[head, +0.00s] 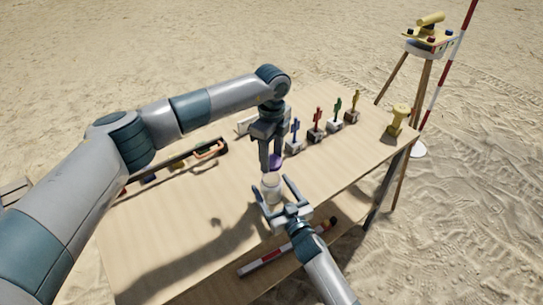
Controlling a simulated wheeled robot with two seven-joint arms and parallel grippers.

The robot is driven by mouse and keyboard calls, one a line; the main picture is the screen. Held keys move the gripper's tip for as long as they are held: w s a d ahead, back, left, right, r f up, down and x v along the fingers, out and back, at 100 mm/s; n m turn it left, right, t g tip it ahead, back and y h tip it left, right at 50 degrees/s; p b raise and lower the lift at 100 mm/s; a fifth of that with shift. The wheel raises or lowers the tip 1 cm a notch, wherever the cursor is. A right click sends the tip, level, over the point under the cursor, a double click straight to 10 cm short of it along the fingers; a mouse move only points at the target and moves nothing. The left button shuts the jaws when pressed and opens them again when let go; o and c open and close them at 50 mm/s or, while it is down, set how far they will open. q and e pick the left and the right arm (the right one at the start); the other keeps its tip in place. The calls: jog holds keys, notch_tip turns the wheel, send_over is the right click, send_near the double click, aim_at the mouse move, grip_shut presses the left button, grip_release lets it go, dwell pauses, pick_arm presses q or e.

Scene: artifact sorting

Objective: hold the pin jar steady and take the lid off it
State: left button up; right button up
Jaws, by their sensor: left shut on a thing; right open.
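The pin jar (270,187) is a small white, translucent-looking jar standing on the wooden table. I cannot tell whether there is a gap between lid and jar. My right gripper (275,186) reaches in from the front. It is open, with one finger on either side of the jar. I cannot tell whether either finger touches the jar.
Blue (295,129), red (317,116), green (337,106) and yellow (354,103) markers stand in small blocks behind. A yellow spool-like object (398,119) is near the right edge. Tools lie at left. The left-front table (150,235) is clear.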

pick_arm(q)
jog(key=shift+f+b, duration=0.8)
pick_arm(e)
jog(key=v, duration=1)
jog(key=shift+s+d+r, duration=0.1)
jog(key=shift+s+d, duration=0.05)
jog(key=shift+s, duration=0.1)
